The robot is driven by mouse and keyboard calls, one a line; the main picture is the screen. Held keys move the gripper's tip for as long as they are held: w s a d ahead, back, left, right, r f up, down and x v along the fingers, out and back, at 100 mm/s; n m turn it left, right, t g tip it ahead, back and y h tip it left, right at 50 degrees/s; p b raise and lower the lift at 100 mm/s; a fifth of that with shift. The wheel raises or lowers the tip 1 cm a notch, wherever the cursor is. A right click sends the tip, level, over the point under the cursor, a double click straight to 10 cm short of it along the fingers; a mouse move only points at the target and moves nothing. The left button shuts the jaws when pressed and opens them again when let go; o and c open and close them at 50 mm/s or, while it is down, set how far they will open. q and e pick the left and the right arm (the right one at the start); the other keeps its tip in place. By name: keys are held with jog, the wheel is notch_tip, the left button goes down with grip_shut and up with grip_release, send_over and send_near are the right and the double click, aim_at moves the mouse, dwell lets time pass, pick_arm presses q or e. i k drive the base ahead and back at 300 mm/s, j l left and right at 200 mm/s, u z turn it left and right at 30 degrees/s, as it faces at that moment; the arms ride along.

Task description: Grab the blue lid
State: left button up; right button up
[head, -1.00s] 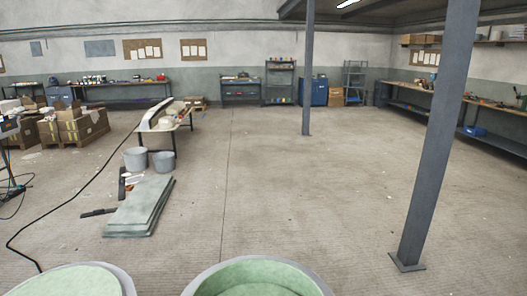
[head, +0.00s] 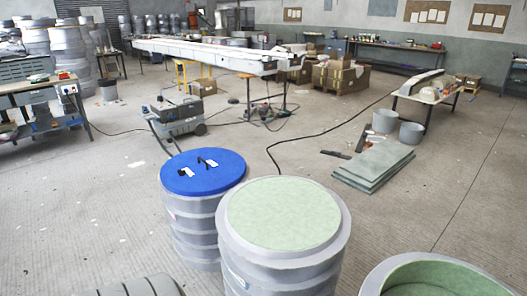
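The blue lid (head: 190,182) is round and flat and lies on top of a grey ribbed drum (head: 197,236) in the lower middle-left of the head view. Two small dark handles with white patches show on its top. Neither of my grippers is in the head view, so whether they are open or shut does not show.
A wider grey drum with a pale green top (head: 283,214) stands close to the right of the lid's drum. A green-lined round mould (head: 440,278) is at the lower right. A grey machine (head: 178,117) stands behind. Flat slabs (head: 372,166) lie on the floor.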

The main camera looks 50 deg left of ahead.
aim_at(210, 171)
jog(key=u, duration=2.25)
jog(key=i+z, duration=0.1)
jog(key=z, duration=0.5)
jog(key=i+j+z, duration=0.4)
jog(key=j, duration=0.2)
jog(key=j+z, duration=0.2)
jog(key=i+j+z, duration=0.2)
jog(key=j, duration=0.25)
